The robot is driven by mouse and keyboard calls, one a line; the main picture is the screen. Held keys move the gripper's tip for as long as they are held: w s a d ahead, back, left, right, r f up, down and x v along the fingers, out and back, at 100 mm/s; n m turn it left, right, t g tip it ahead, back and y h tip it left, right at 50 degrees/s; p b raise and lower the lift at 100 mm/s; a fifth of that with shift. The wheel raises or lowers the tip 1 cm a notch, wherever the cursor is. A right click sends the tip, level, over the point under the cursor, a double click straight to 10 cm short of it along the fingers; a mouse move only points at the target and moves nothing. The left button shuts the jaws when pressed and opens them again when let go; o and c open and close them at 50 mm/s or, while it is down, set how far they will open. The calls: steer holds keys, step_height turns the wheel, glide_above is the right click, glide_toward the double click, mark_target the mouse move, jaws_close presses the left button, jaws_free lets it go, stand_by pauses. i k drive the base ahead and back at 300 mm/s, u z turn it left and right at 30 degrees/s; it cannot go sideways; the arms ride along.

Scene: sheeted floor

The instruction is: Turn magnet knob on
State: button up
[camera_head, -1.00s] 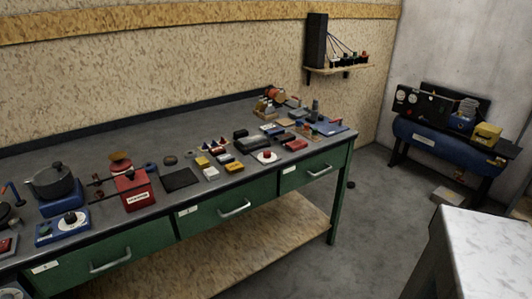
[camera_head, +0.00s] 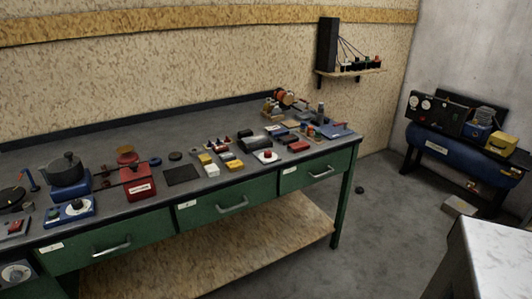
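No part is clearly marked as the magnet knob, so I cannot tell which one it is. A blue box (camera_head: 52,215) with a pale round knob (camera_head: 75,205) sits at the left front of the workbench. Another round dial (camera_head: 15,272) shows low at the left edge, below the bench top. A red box (camera_head: 140,190) with a white label stands right of the blue box. A white plate with a red button (camera_head: 267,156) lies further right. The labels are too small to read. My gripper is not in view.
The long workbench (camera_head: 222,186) has green drawers. A pale-topped table (camera_head: 495,250) is at lower right. A blue tank unit (camera_head: 440,146) stands by the wall.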

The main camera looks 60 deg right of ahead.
mark_target(268, 154)
steer(key=z, duration=0.55)
steer(key=k, duration=0.25)
steer(key=z, duration=0.45)
